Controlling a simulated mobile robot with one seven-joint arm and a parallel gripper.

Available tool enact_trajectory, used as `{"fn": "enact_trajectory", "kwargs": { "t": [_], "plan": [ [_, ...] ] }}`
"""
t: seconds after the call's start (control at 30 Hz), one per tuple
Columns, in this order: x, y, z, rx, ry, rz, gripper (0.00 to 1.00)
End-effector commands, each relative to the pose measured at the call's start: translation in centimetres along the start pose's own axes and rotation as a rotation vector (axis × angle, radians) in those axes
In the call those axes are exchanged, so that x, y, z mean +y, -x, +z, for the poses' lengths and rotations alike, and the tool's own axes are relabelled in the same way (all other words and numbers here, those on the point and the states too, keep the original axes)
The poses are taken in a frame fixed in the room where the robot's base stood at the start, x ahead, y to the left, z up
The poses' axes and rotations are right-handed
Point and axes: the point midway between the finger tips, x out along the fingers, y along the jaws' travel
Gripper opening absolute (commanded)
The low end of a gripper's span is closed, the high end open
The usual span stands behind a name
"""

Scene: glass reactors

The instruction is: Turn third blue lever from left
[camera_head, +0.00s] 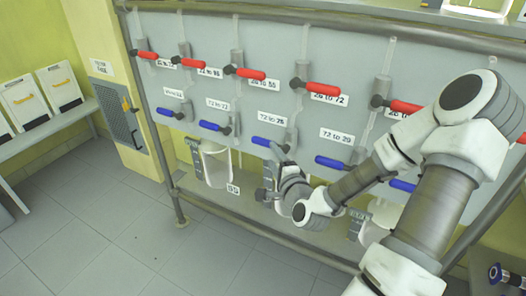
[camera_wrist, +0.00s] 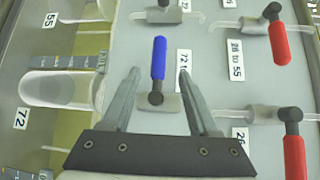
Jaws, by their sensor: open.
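The third blue lever from the left (camera_head: 268,145) is on the lower row of the grey panel, its handle pointing left from a dark pivot. The wrist view shows a blue lever (camera_wrist: 158,58) upright in the picture, with its dark pivot below. My gripper (camera_head: 279,154) is at the third lever in the head view and partly covers its pivot side. In the wrist view my gripper (camera_wrist: 158,76) is open, one finger on each side of the lever, with visible gaps. I cannot tell its distance from the panel.
Neighbouring blue levers (camera_head: 213,126) (camera_head: 332,163) are on both sides. Red levers (camera_head: 245,72) line the row above, and one shows at right in the wrist view (camera_wrist: 279,44). A glass vessel (camera_head: 215,164) hangs below the panel. Floor (camera_head: 120,220) is clear at left.

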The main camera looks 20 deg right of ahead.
Motion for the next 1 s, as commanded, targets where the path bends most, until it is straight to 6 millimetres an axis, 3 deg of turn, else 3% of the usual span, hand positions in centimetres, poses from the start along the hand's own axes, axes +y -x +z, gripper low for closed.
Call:
{"fn": "enact_trajectory", "kwargs": {
  "t": [0.17,0.4,0.6,1.0],
  "plan": [
    [0.7,-0.6,0.2,-0.001,0.003,0.001,0.61],
    [0.3,-5.6,0.3,-0.003,-0.002,0.001,0.61],
    [0.2,-8.2,0.3,-0.002,-0.001,0.001,0.61],
    [0.2,-9.2,0.3,-0.001,-0.001,0.004,0.61]
  ]
}}
